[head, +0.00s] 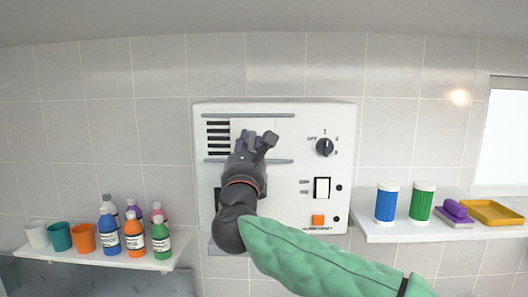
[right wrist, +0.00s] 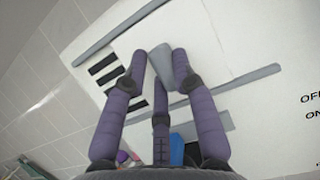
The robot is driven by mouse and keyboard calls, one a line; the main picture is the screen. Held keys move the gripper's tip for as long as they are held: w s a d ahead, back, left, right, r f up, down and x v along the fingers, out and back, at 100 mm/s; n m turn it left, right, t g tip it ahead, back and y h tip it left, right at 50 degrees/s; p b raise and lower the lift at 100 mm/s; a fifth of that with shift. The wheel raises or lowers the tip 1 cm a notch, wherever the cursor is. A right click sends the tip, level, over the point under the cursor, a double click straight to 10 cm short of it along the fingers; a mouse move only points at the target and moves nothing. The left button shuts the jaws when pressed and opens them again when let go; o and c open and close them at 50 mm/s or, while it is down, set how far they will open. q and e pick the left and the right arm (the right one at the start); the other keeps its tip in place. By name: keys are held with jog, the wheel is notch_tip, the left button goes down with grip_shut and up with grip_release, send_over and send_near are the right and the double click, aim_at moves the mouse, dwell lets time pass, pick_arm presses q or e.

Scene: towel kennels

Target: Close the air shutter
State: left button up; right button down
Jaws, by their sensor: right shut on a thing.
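The white control box (head: 275,190) hangs on the tiled wall. At its upper left are dark vent slots (head: 217,138), also seen in the right wrist view (right wrist: 104,68). They are uncovered at least in part. The white shutter plate (right wrist: 197,38) lies to their right between two grey rails. My right gripper (head: 256,142) is in front of the plate. In the right wrist view its fingers (right wrist: 160,66) are shut on the grey shutter handle (right wrist: 160,62). The gripper hides the handle and part of the plate in the head view. My left gripper is not in view.
The box also carries a dial (head: 324,147), a white rocker switch (head: 322,188) and an orange button (head: 318,220). A left shelf (head: 100,257) holds cups and several bottles. A right shelf (head: 400,232) holds two canisters, a purple brush and a yellow tray (head: 492,212).

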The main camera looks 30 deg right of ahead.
aim_at(237, 134)
jog(key=w+a, duration=0.2)
jog(key=a, duration=0.1)
jog(key=shift+b, duration=0.35)
jog(key=shift+s+d, duration=0.1)
jog(key=shift+s, duration=0.05)
jog(key=c, duration=1)
grip_release()
jog(key=shift+s, duration=0.1)
jog(key=v, duration=1.2)
jog(key=shift+f, duration=0.1)
